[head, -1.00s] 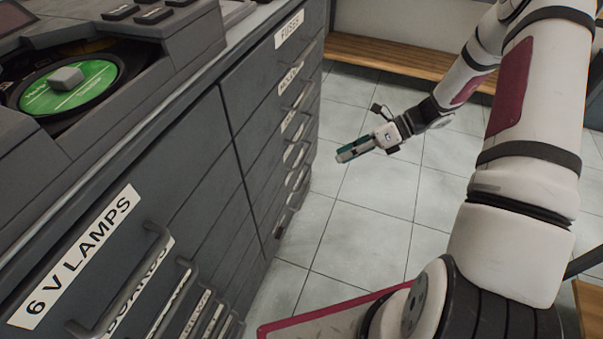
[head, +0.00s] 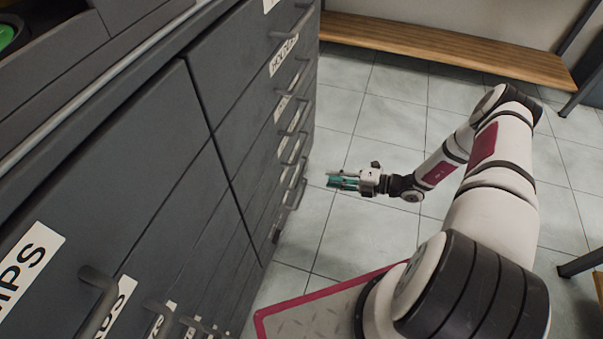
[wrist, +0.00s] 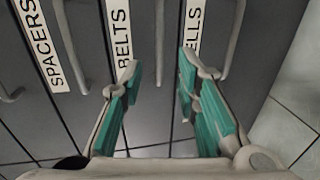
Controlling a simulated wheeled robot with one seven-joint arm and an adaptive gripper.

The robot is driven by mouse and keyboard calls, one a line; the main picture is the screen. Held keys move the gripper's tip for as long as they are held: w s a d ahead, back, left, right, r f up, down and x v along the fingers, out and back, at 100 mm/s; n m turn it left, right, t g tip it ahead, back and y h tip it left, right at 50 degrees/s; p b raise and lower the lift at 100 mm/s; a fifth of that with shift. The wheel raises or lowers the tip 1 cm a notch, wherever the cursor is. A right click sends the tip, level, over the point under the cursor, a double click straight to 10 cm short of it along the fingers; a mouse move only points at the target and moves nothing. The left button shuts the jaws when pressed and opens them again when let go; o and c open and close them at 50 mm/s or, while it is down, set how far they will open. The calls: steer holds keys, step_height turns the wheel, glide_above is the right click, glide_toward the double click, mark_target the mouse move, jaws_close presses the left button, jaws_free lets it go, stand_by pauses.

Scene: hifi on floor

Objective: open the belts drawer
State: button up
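The BELTS drawer (wrist: 140,100) is a dark grey front in the wrist view, with a white label (wrist: 122,40) and a pale bar handle (wrist: 160,40). My gripper (wrist: 158,72) is open and empty, its teal-padded fingers pointing at the cabinet. In the wrist view the handle shows between the two fingertips, and the left finger overlaps the label. In the head view my gripper (head: 330,182) is low beside the lower drawers of the right column, with a small gap to their handles. The small labels there cannot be read in that view.
The SPACERS drawer (wrist: 85,100) and its handle (wrist: 72,40) lie left of BELTS, and a drawer labelled "ELLS", partly hidden, lies right. A wooden bench (head: 440,50) stands at the back. The tiled floor (head: 390,125) right of the cabinet is clear around my gripper.

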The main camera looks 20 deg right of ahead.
mark_target(302, 173)
steer(key=b+x, duration=0.2)
steer(key=x, duration=0.9)
steer(key=shift+w+a, duration=0.1)
steer(key=shift+a, duration=0.1)
jaws_close()
